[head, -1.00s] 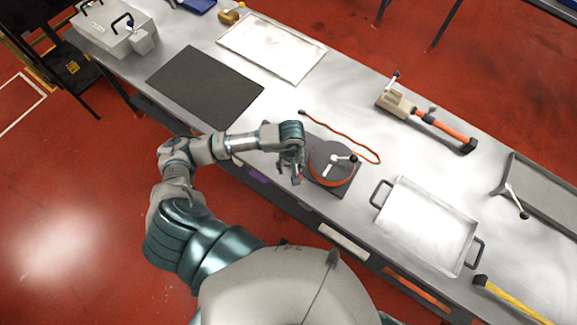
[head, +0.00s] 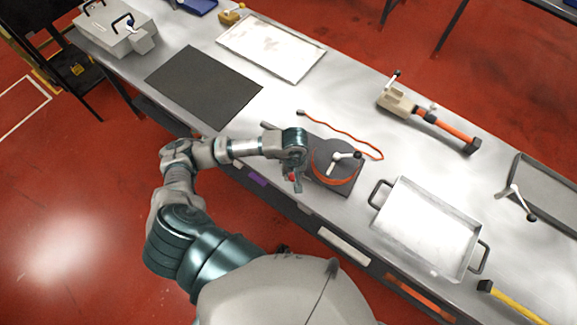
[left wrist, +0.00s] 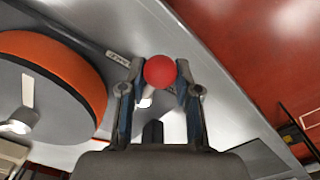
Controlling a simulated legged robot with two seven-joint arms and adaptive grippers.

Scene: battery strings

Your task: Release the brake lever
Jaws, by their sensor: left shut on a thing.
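The brake lever's red ball knob (left wrist: 159,71) sits between the fingertips of my left gripper (left wrist: 158,78) in the left wrist view. The fingers are shut on it, one on each side. In the head view the left gripper (head: 294,180) points down at the table's front edge, and the knob shows as a small red spot. The lever's pale rod is mostly hidden below the knob. Beside it, to the right, is a round drum with an orange band (head: 316,172) on a dark base; a crank with a black knob (head: 358,155) is on top. My right gripper is out of view.
An orange cord (head: 340,132) lies behind the drum. A shallow metal tray with handles (head: 425,225) lies to the right. A black mat (head: 203,85) is to the left. A beige tool with an orange handle (head: 397,102) lies farther back.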

